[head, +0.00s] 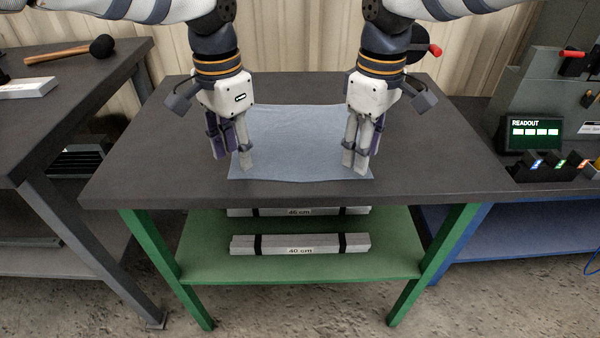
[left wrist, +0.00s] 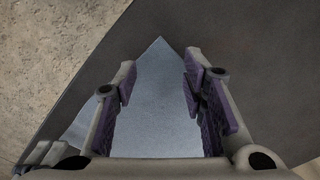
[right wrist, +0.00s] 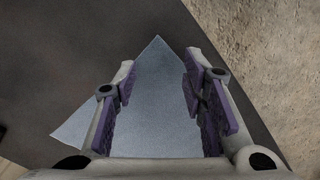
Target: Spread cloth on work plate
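A light blue-grey cloth (head: 295,140) lies spread out on the dark top of the middle table (head: 430,160), looking mostly flat. My left gripper (head: 232,162) points down over the cloth's near left corner. In the left wrist view that corner of the cloth (left wrist: 162,85) shows between my open, empty fingers. My right gripper (head: 354,160) points down over the near right corner. In the right wrist view the corner of the cloth (right wrist: 158,85) shows between the open fingers. I cannot tell whether the fingertips touch the cloth.
Long grey bars (head: 300,244), one marked 40 cm, lie on the green lower shelf (head: 380,262). A mallet (head: 75,50) lies on the left table. A readout device (head: 535,132) stands on the right bench. The tabletop around the cloth is clear.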

